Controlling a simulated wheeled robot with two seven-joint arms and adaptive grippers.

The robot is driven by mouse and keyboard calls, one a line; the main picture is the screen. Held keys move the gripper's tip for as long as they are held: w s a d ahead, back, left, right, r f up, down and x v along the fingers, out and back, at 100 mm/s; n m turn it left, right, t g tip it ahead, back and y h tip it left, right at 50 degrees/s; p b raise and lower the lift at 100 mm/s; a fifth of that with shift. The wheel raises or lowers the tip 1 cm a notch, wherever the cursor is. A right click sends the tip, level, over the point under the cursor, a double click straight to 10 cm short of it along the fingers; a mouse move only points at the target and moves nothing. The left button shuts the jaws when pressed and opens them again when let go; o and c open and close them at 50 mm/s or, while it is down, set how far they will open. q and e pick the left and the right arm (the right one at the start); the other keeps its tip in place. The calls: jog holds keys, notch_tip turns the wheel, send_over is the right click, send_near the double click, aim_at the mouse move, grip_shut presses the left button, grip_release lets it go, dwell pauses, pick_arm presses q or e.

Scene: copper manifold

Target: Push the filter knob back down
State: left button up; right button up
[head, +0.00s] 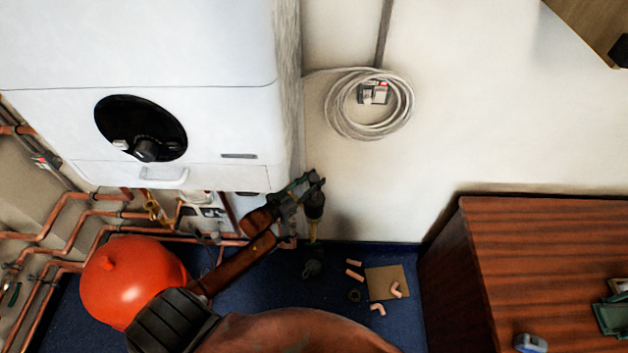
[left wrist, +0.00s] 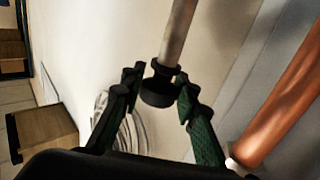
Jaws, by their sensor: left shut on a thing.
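The black filter knob (left wrist: 158,90) sits on the end of a grey stem in the left wrist view, between the two fingers. My left gripper (left wrist: 157,76) is shut on it, one finger on each side. In the head view my left gripper (head: 313,182) is beside the lower right corner of the white boiler, against the pale wall. A dark cylindrical part (head: 315,207) with a yellowish piece under it shows just below the fingers; I cannot tell there which part is the knob. My right gripper is not in view.
The white boiler (head: 200,60) is close to the left gripper. Copper pipes (head: 75,215) and a red vessel (head: 130,280) stand at left. A coiled cable (head: 345,125) hangs above. Pipe pieces (head: 355,270) lie on the blue floor. A wooden cabinet (head: 540,250) stands at right.

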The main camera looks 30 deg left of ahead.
aim_at(314, 197)
pick_arm(q)
jog(key=shift+f, duration=0.1)
grip_shut()
notch_tip(314, 197, down, 8)
jog(key=b, duration=0.3)
jog(key=shift+f, duration=0.15)
jog(key=shift+f+b, duration=0.15)
jog(key=shift+b, duration=0.15)
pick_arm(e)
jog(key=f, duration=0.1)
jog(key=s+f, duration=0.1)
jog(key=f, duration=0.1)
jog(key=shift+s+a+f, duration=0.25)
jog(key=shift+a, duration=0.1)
pick_arm(q)
jog(key=o, duration=0.7)
grip_release()
jog(key=o, duration=0.4)
jog(key=shift+f, duration=0.1)
jog(key=shift+o, duration=0.7)
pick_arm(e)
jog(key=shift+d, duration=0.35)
